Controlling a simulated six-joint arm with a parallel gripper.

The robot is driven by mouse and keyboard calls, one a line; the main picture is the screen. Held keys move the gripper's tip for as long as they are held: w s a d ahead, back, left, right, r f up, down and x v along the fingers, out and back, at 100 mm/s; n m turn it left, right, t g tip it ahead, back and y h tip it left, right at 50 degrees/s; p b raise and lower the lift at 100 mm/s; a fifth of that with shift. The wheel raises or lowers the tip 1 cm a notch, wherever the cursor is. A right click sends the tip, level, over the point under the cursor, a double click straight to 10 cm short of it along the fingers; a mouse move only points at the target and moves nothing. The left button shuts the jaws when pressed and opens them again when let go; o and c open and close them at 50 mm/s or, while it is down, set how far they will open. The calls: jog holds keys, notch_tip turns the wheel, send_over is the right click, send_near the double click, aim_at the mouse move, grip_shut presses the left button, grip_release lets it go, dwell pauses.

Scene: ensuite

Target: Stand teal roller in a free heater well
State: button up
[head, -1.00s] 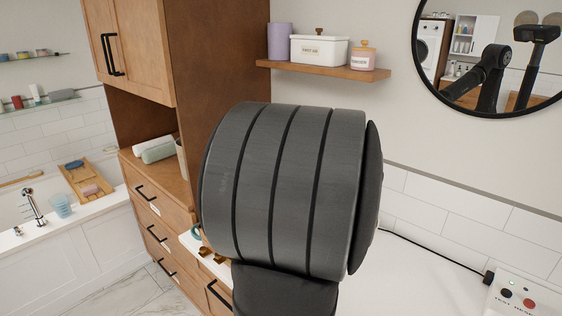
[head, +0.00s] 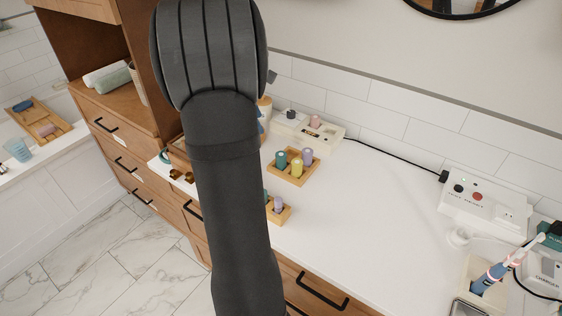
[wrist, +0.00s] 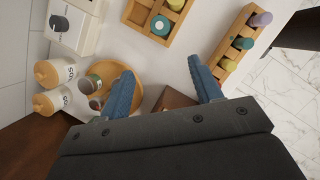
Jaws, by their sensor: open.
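Two teal rollers show in the head view. One teal roller (head: 281,160) stands in a square wooden tray (head: 293,179) with yellow and purple rollers. The other (head: 265,196), partly behind my arm, is in a narrow wooden rack (head: 287,214) near the counter's front edge; in the wrist view it (wrist: 243,43) sits between other rollers. The cream heater (head: 330,134) stands by the wall with a pink roller (head: 315,121) upright on it; its wells are not clear. My gripper (wrist: 162,68) is open and empty above the counter; the head view does not show it.
In the wrist view, a round wooden tray (wrist: 132,83) with bottles lies below the left finger, near white jars (wrist: 50,72) with wooden lids. A white switch box (head: 485,205) and toothbrush holder (head: 480,285) stand at right. The middle of the counter is clear.

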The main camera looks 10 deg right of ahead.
send_near(281, 154)
jog(key=shift+n, duration=0.3)
jog(key=f, duration=0.5)
jog(key=shift+d, duration=0.3)
jog(key=d+f, duration=0.2)
jog(key=f, duration=0.1)
jog(key=shift+w+d+f, duration=0.1)
jog(key=shift+d+f, duration=0.2)
jog(key=shift+d, duration=0.05)
jog(key=shift+d+f, duration=0.15)
jog(key=shift+f, duration=0.3)
jog(key=c, duration=1.1)
